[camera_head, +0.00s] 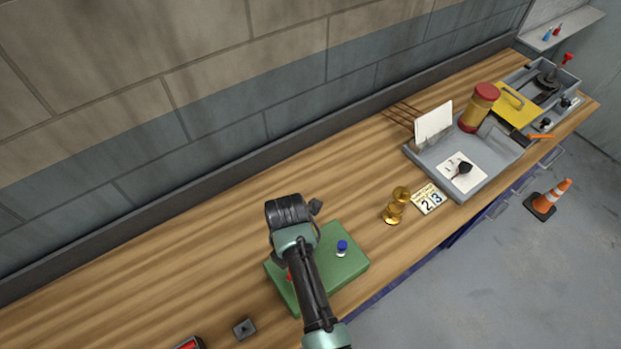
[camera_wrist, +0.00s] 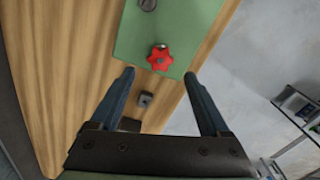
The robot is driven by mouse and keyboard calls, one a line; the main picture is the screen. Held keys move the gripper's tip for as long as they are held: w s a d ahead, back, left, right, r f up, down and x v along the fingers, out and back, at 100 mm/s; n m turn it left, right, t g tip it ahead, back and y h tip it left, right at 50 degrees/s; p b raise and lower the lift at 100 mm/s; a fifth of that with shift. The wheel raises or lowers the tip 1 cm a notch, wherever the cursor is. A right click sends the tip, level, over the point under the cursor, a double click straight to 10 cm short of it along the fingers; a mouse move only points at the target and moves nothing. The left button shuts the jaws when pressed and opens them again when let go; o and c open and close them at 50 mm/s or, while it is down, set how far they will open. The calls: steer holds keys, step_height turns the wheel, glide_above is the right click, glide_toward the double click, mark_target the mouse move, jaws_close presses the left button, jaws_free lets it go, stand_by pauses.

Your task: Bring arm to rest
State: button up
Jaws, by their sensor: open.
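My arm (camera_head: 309,280) reaches over the wooden bench and covers part of a green plate (camera_head: 347,264). My gripper (camera_wrist: 158,76) is open in the wrist view, with nothing between its two fingers. The fingers point toward the green plate, which also shows in the wrist view (camera_wrist: 180,25). A red star knob (camera_wrist: 160,58) on the plate's edge lies just beyond the fingertips. In the head view my arm hides most of this knob, and I cannot make out the fingers there. A blue-capped piece (camera_head: 342,247) stands on the plate.
A small grey block (camera_head: 244,328) sits on the bench (camera_head: 180,260). Brass pieces (camera_head: 396,207) and number cards (camera_head: 429,198) lie to the right, before a grey tray (camera_head: 437,171) with a red-lidded jar (camera_head: 481,107). Bare bench lies left of my arm, along the wall.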

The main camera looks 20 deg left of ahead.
steer(key=w+a+r+m+t+y+b, duration=0.2)
steer(key=w+r+m+t+b, duration=0.15)
steer(key=w+r, duration=0.3)
steer(key=w+a+r+m+t+y+b, duration=0.1)
steer(key=w+a+r+m+t+b, duration=0.2)
steer(key=w+r, duration=0.35)
steer(key=w+d+r+m+t+y+b, duration=0.15)
steer(key=r+m+t, duration=0.25)
steer(key=r, duration=0.5)
steer(key=w+d+r+m+t+y+b, duration=0.1)
steer(key=w+r+m+t+b, duration=0.25)
steer(key=r, duration=0.45)
steer(key=s+d+r+m+t+b, duration=0.25)
steer(key=d+r+m+t, duration=0.2)
steer(key=r, duration=0.35)
steer(key=s+d+r+m+t+b, duration=0.1)
steer(key=s+d+r+m+t, duration=0.3)
steer(key=r, duration=0.4)
steer(key=s+d+r+m+t+h+b, duration=0.2)
steer(key=s+d+r+m+t+h, duration=0.3)
steer(key=s+r+m, duration=0.4)
steer(key=shift+s+d, duration=0.9)
steer(key=shift+s, duration=0.3)
steer(key=shift+h, duration=0.25)
